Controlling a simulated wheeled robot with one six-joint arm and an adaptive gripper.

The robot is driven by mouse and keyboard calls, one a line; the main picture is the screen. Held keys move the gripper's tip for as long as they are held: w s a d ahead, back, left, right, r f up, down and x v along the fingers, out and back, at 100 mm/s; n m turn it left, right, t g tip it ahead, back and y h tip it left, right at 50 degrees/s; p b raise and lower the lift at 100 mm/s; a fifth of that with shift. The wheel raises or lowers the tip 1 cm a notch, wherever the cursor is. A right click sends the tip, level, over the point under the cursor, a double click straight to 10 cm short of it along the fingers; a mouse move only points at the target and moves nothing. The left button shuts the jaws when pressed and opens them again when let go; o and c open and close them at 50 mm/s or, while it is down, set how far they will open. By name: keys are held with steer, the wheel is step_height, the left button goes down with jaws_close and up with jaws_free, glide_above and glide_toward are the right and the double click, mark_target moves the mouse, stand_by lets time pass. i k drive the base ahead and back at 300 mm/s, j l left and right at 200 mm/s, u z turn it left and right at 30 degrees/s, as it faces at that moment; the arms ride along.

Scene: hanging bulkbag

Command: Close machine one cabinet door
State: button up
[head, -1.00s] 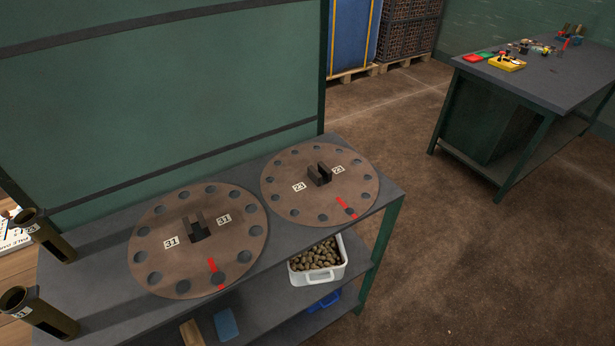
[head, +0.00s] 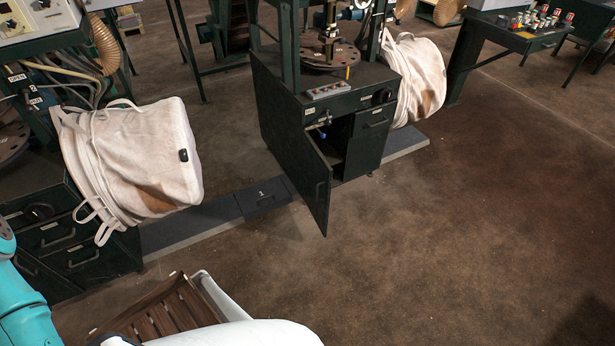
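A dark green machine cabinet (head: 368,135) stands near the centre of the head view, with a round brown plate (head: 330,58) on top. Its cabinet door (head: 319,195) is swung open and juts out toward me over the floor. A dark opening shows between the door and the drawers at right. A floor plate marked "1" (head: 262,197) lies just left of the door. My gripper is not in view; only part of my teal arm shows at the lower left.
White bulk bags hang left (head: 135,165) and right (head: 415,80) of the cabinet. A low grey floor strip (head: 195,222) runs between the machines. A brown slatted crate (head: 160,310) is at the bottom left. The floor at right is open. A table with small items (head: 530,40) stands at the back right.

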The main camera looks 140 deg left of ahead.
mark_target(318, 174)
steer(key=u, duration=3.6)
